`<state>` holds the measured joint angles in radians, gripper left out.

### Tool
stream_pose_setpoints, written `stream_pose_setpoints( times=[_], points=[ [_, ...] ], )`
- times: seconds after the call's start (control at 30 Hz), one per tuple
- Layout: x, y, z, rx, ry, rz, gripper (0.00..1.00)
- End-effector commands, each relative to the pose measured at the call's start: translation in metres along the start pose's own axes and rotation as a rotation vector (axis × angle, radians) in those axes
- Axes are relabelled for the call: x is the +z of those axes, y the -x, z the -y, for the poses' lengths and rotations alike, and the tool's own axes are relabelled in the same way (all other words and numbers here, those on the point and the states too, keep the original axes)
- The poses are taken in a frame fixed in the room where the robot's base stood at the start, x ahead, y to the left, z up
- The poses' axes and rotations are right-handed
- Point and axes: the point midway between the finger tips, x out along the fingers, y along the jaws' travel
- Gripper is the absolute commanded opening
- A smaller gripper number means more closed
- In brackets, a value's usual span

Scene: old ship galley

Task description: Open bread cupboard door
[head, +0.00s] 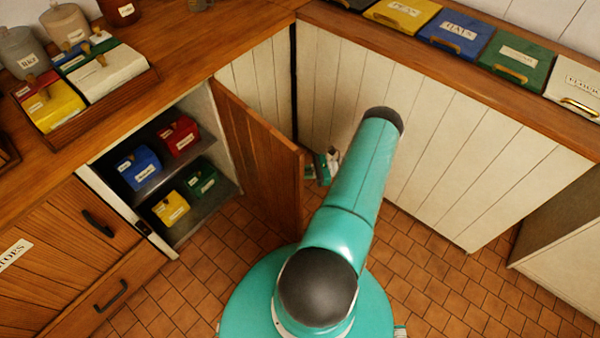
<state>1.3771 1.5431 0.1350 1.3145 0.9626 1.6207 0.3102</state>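A low cupboard (92,181) under the left counter stands open, with no bread label readable on it. Its brown wooden door (258,150) is swung far out, hinged on the right side of the opening, with its free edge toward my arm. Inside, blue (138,168) and red (179,136) boxes sit on the upper shelf, yellow (170,208) and green (201,181) ones below. My gripper (326,166) shows only as a small teal and grey part just right of the door's free edge, mostly behind my arm. Its fingers and any contact with the door cannot be made out.
A wooden drawer front (110,295) with a dark handle is at lower left. White panelled cabinets (440,140) line the right side, below a counter with coloured bins (455,35). Another cabinet (560,235) stands at far right. Tiled floor (470,290) is clear between.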

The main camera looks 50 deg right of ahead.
Motion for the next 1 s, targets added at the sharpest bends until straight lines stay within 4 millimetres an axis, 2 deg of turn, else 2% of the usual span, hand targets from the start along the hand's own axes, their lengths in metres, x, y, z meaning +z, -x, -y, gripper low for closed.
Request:
stream_pose_setpoints(
  times=[0.53,0.57,0.63,1.0],
  points=[
    [0.0013,-0.0020,0.0000,0.002,0.002,0.002,0.00],
    [0.0013,-0.0019,0.0001,0.002,0.002,0.002,0.18],
    [0.0012,-0.0016,0.0003,0.002,0.001,0.002,0.32],
    [0.0006,0.0051,0.0012,0.000,0.001,0.000,0.32]
  ],
)
